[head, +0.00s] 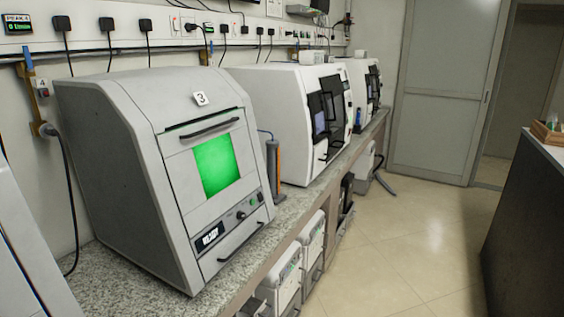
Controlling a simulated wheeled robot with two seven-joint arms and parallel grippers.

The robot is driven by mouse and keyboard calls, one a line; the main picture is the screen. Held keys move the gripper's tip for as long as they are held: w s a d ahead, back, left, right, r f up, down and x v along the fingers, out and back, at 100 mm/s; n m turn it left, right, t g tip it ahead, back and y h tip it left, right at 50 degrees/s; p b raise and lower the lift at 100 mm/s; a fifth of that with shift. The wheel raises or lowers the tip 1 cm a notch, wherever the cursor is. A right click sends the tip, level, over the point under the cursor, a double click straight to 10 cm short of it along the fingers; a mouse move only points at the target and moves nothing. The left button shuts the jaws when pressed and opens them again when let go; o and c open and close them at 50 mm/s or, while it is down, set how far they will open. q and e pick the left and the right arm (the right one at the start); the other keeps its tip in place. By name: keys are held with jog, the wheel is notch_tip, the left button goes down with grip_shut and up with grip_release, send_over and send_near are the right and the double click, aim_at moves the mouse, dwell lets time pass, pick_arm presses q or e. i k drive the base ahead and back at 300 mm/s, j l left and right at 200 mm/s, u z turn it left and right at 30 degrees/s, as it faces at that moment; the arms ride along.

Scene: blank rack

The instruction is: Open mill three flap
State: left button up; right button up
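Mill three (130,170) is a grey-white machine on the bench at the left, marked with a "3" label on its sloped top. Its front flap (178,170) looks shut. The flap has a dark bar handle (210,128) along its upper edge and a glowing green window (217,166). Below it are a small display (209,238), a knob and a lower dark handle (241,241). Neither of my grippers shows in the head view.
A speckled bench (120,285) runs along the wall, with more white machines (290,120) beyond mill three. Boxes (283,280) stand beneath the bench. A dark counter (530,220) is at the right. The tiled floor (420,240) between is clear.

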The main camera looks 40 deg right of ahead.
aim_at(227, 164)
jog(key=z, duration=0.95)
